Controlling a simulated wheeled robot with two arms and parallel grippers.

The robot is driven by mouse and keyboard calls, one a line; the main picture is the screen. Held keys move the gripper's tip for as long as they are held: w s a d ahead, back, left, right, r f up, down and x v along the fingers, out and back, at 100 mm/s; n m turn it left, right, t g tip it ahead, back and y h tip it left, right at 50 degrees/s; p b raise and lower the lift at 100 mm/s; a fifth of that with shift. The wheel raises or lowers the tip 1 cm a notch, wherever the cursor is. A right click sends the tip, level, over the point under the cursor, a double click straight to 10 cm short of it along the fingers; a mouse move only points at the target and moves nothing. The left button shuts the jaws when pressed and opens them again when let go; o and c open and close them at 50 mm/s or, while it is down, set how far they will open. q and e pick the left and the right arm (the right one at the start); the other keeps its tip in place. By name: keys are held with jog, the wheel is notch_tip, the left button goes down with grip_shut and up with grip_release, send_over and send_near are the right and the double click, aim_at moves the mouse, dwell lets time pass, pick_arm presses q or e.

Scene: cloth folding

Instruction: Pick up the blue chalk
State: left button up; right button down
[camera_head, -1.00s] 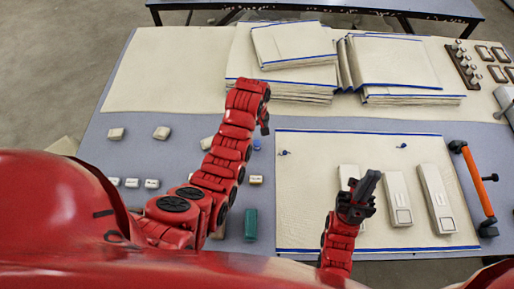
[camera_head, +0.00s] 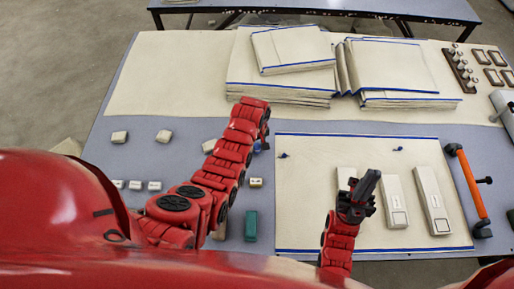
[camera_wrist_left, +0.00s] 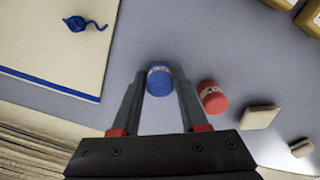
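The blue chalk (camera_wrist_left: 159,81) is a short blue cylinder with a pale band on the grey tabletop. In the left wrist view it is between the fingertips of my left gripper (camera_wrist_left: 159,77), which is open. I cannot tell whether either finger touches it. In the head view the blue chalk shows only as a small blue patch (camera_head: 257,146), partly hidden beside my left gripper (camera_head: 265,140). My right gripper (camera_head: 366,187) is over the cream mat; I cannot tell whether its fingers are parted.
A red cylinder (camera_wrist_left: 212,98) stands close beside the right finger in the wrist view. The cream mat (camera_head: 310,210) has a blue string (camera_wrist_left: 84,23) on it. Small pale blocks (camera_head: 164,136), a teal block (camera_head: 251,226) and an orange-handled tool (camera_head: 468,185) are around. Folded cloths (camera_head: 285,90) lie behind.

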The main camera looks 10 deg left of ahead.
aim_at(257, 145)
pick_arm(q)
grip_shut()
jog(key=shift+r, duration=0.1)
jog(key=shift+r+b, duration=0.3)
jog(key=shift+b, duration=0.1)
notch_tip(257, 145, up, 2)
jog(key=shift+w+r+b, duration=0.15)
jog(key=shift+b, duration=0.7)
jog(key=s, duration=0.1)
jog(key=s+d, duration=0.1)
jog(key=s, duration=0.1)
jog(key=shift+d+r+b, duration=0.15)
jog(key=shift+b, duration=0.2)
jog(key=s+p, duration=0.1)
jog(key=s+d+r+p, duration=0.1)
jog(key=s, duration=0.1)
jog(key=s+d+p, duration=0.1)
jog(key=p, duration=0.1)
jog(key=shift+s+r, duration=0.3)
jog(key=shift+s, duration=0.1)
jog(key=s+d, duration=0.1)
jog(key=s, duration=0.1)
jog(key=s+p, duration=0.1)
jog(key=s, duration=0.1)
jog(key=s+d+p, duration=0.1)
jog(key=s, duration=0.1)
jog(key=shift+d, duration=0.35)
jog(key=shift+s+d, duration=0.2)
jog(key=shift+s, duration=0.4)
